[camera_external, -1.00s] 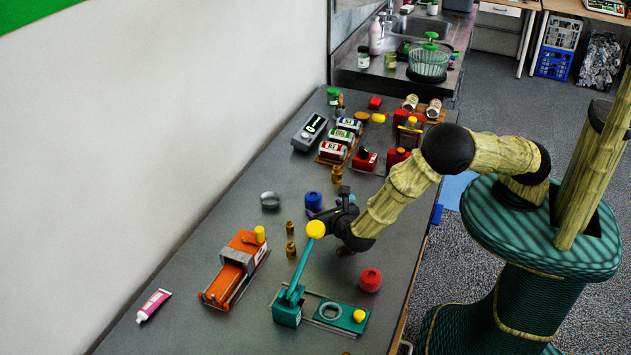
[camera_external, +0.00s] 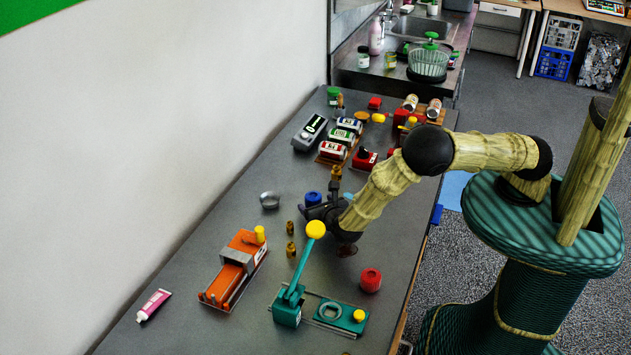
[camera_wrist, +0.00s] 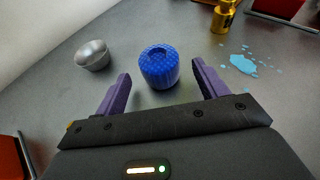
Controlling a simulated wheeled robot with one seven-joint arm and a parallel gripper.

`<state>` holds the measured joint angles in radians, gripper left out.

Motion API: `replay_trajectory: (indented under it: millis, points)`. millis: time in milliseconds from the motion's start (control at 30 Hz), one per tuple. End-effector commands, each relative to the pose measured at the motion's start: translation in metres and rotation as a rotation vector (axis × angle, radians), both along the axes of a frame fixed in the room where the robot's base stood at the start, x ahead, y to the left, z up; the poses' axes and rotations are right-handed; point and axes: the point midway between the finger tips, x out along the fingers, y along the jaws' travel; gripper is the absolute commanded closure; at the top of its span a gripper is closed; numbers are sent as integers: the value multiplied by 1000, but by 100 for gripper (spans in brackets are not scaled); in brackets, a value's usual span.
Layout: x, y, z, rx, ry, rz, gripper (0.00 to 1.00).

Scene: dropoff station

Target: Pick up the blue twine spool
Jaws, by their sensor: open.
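The blue twine spool (camera_wrist: 159,68) stands upright on the grey table in the wrist view. It lies just ahead of and between the two purple fingers of my gripper (camera_wrist: 160,88). The fingers are apart, with a gap on either side of the spool, and I see no contact. In the external view the blue spool (camera_external: 313,198) is at the middle of the table, partly hidden by my gripper (camera_external: 318,208), which is low beside it.
A metal cup (camera_wrist: 93,55) stands left of the spool; it also shows in the external view (camera_external: 270,200). Small brass pieces (camera_external: 290,229), a teal lever press (camera_external: 288,312), an orange device (camera_external: 233,272) and a red spool (camera_external: 370,280) stand nearby. A light-blue splash (camera_wrist: 243,64) lies to the right.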

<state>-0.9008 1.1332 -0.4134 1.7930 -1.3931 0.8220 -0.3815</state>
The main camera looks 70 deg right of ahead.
Motion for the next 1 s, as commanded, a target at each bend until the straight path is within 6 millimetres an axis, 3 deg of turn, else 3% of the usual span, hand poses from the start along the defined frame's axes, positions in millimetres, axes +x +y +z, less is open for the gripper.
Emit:
replay_trajectory:
  millis: [167,700,933,1000]
  points:
    - [12,-13,-7,0,0,-1,28]
    - [12,-13,-7,1,-1,0,28]
    - [12,-13,-7,1,-1,0,73]
    - [12,-13,-7,1,-1,1,76]
